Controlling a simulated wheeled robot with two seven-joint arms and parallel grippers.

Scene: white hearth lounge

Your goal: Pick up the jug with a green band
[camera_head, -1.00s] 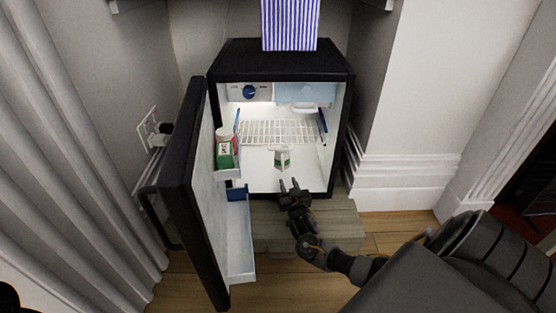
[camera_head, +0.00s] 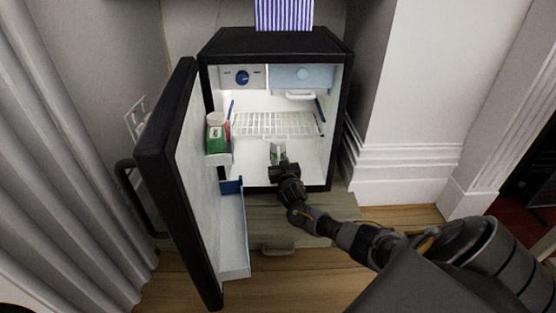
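The small white jug with a green band (camera_head: 278,149) stands inside the open fridge, below the wire shelf. Its upper part shows; its lower part is hidden behind my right gripper. My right gripper (camera_head: 282,166) reaches into the fridge from the front and is right at the jug. Its fingertips are too small and dark to tell whether they are apart or closed on the jug. My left gripper is not in view.
The black fridge (camera_head: 277,44) has its door (camera_head: 172,170) swung open on the left, with a red, white and green carton (camera_head: 216,135) in a door shelf. A wire shelf (camera_head: 275,123) spans above the jug. A striped box (camera_head: 284,14) stands on top.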

